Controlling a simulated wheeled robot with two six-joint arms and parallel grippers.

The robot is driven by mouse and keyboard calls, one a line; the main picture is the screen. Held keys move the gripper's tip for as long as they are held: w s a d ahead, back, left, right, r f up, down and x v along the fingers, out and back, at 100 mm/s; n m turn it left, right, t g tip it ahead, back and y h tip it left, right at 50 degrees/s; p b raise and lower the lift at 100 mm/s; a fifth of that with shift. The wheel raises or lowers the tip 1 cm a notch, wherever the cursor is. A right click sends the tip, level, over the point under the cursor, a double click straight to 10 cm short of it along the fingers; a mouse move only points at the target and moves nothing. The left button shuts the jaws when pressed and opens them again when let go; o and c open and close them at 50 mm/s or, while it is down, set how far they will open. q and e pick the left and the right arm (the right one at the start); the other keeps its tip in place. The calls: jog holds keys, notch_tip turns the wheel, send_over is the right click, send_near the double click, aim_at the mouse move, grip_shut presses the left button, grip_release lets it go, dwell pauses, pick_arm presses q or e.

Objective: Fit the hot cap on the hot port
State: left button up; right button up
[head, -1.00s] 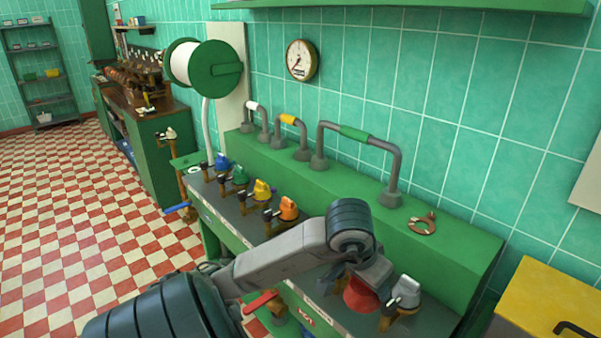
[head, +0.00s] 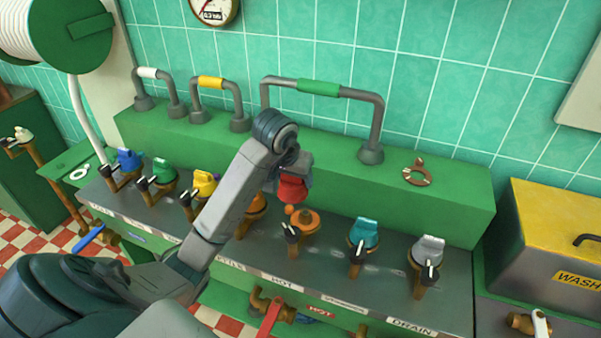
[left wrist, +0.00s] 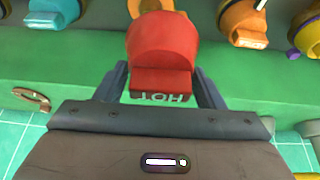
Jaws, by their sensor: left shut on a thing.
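My left gripper (head: 288,168) is shut on the red hot cap (head: 292,189), held in the air above the back of the counter. In the left wrist view the hot cap (left wrist: 162,50) sits between the two fingers, its HOT lettering facing the camera. The hot port (head: 304,221) is an open copper fitting on the counter behind the HOT label, with a small black-handled valve at its left. The cap is apart from the port, above it and slightly left in the head view. My right gripper is not in view.
Capped ports stand on both sides: an orange cap (head: 250,209) partly behind my arm, a teal cap (head: 364,232) and a grey cap (head: 429,250). A green ledge (head: 450,190) with pipe handles and a copper ring (head: 419,174) runs behind. A red lever (head: 270,318) sticks out below the counter.

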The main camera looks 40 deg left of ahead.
pick_arm(q)
jog(key=w+d, duration=0.1)
jog(key=w, duration=0.2)
jog(key=b, duration=0.8)
send_near(306, 211)
jog(key=x, duration=0.2)
jog(key=w+x, duration=0.1)
jog(key=x, duration=0.3)
jog(key=shift+w+a, duration=0.2)
jog(key=shift+w, duration=0.2)
jog(key=shift+f+b, duration=0.25)
jog(key=shift+b, duration=0.1)
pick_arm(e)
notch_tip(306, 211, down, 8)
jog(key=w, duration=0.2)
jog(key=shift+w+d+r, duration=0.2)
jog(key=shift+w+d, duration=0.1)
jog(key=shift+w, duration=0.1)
pick_arm(q)
jog(key=shift+f, duration=0.2)
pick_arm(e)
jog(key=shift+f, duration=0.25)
pick_arm(q)
jog(key=shift+f+b, duration=0.15)
jog(key=shift+b, duration=0.2)
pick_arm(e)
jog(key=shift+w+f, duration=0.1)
